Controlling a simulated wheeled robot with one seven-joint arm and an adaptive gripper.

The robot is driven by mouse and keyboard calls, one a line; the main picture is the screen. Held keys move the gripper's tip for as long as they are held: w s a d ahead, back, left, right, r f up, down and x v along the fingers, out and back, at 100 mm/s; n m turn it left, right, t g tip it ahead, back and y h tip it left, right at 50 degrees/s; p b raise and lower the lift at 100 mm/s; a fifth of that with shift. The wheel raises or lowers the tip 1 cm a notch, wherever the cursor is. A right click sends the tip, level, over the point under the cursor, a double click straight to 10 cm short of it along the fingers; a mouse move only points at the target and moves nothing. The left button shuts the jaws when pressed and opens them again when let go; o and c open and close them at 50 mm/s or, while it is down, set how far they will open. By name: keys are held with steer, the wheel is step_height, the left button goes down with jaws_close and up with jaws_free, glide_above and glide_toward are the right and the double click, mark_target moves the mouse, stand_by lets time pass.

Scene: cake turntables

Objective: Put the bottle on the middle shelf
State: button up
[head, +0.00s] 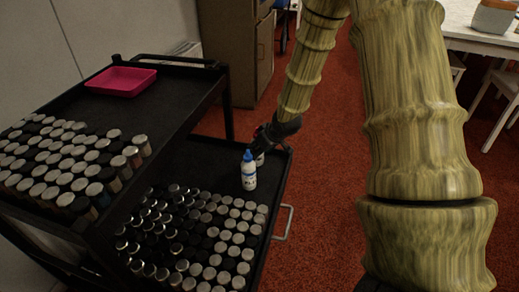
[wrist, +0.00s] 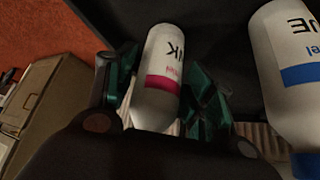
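A white bottle with a pink band (wrist: 163,75) is between the two fingers of my gripper (wrist: 160,92) in the wrist view. The fingers lie close against both its sides, and its lower end in the picture is partly hidden by the gripper. In the head view my gripper (head: 262,150) is low over the back of the cart's lower visible shelf (head: 205,158), and only a small white part of the held bottle shows. I cannot tell whether that bottle touches the shelf. A second white bottle with a blue cap (head: 249,170) stands upright just in front; it also shows in the wrist view (wrist: 290,60).
The upper shelf (head: 180,88) overhangs at left, with more jars (head: 60,165) and a pink tray (head: 120,81). A metal handle (head: 286,222) sticks out at right. Red carpet lies beyond.

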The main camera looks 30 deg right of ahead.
steer(key=shift+r, duration=0.15)
steer(key=p+v, duration=0.4)
steer(key=v, duration=0.8)
steer(key=shift+d, duration=0.1)
